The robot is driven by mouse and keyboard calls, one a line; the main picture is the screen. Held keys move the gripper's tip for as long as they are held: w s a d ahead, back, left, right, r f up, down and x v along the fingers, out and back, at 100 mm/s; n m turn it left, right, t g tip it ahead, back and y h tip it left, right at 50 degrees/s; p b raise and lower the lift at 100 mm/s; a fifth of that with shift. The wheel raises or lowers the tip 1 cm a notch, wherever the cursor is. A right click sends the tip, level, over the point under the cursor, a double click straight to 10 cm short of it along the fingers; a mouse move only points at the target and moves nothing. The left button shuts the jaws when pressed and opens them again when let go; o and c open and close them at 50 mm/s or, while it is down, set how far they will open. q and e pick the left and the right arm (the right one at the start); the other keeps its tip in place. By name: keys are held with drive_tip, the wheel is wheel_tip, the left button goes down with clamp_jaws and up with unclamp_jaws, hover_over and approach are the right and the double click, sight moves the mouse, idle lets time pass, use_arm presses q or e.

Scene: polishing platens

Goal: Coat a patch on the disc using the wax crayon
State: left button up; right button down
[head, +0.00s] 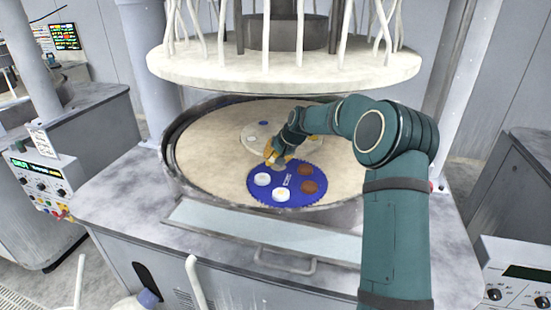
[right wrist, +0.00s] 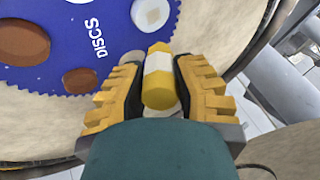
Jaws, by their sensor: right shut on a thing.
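A yellow wax crayon with a white band (right wrist: 158,62) is between the ribbed fingers of my right gripper (right wrist: 160,90), which is shut on it. In the head view my right gripper (head: 272,157) is over the far left edge of the blue toothed plate (head: 285,183). The plate carries a white disc (head: 262,179), a pale disc with a lighter patch (head: 281,194) and two brown discs (head: 306,170). My left gripper is not in view.
The blue plate lies on a large beige platen (head: 215,160) inside a raised dark rim (head: 172,165). A second, pale plate (head: 255,133) with small discs lies farther back. A heavy upper platen (head: 285,72) with hanging hoses is overhead.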

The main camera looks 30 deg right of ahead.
drive_tip(key=shift+r, duration=0.5)
drive_tip(key=shift+r+p, duration=0.9)
drive_tip(key=shift+r, duration=0.95)
drive_tip(key=shift+a+r, duration=0.1)
drive_tip(key=shift+r, duration=0.05)
drive_tip(key=shift+w+f+b, duration=0.2)
drive_tip(key=shift+f+b, duration=0.25)
drive_tip(key=shift+f, duration=0.6)
drive_tip(key=shift+f, duration=0.1)
